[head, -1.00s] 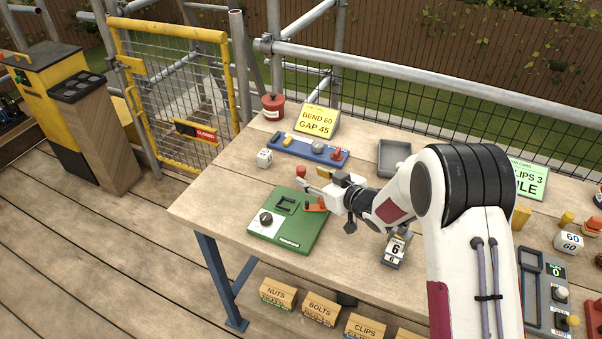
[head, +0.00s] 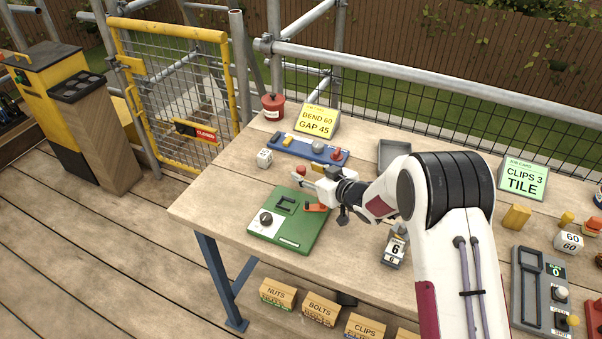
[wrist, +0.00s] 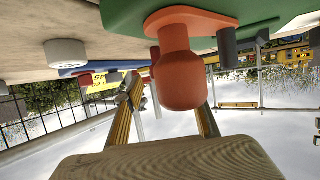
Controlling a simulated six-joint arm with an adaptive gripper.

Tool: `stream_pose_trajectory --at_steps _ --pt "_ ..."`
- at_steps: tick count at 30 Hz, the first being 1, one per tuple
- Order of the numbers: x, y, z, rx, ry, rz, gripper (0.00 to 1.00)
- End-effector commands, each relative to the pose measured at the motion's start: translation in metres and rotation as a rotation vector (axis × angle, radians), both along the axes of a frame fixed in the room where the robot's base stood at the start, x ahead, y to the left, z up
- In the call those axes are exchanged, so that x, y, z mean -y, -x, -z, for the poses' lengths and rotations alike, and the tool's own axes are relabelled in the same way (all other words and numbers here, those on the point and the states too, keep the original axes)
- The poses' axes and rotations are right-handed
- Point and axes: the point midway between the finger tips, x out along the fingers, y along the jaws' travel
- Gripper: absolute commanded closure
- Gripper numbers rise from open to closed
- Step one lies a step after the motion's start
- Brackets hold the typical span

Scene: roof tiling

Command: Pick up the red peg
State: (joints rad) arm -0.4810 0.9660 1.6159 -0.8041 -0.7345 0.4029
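A small red peg (head: 300,171) shows at my fingertips in the head view, just behind the green board (head: 275,222). My gripper (head: 309,180) points left above that board's back right corner, fingers apart. An orange lever (head: 317,207) lies on the board below it. In the upside-down wrist view, a rounded orange-red knob (wrist: 180,78) on an orange plate is large in front of my open fingers and hides part of the right one. A darker red piece (wrist: 155,54) shows behind it. I cannot tell which of these is the peg seen from the head.
A grey tray (head: 394,155) is at the back. A block marked 6 (head: 396,247) stands right of the green board. The table's front left is clear.

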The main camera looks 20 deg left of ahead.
Motion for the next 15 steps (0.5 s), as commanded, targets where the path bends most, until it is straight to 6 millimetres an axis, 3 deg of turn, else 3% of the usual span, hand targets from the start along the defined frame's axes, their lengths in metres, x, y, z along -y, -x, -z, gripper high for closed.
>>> stream_pose_trajectory --at_steps 6,15 --pt "-0.014 -0.009 0.008 -0.001 0.001 -0.001 0.60" --pt "-0.019 -0.012 0.009 -0.001 -0.001 -0.001 0.60"
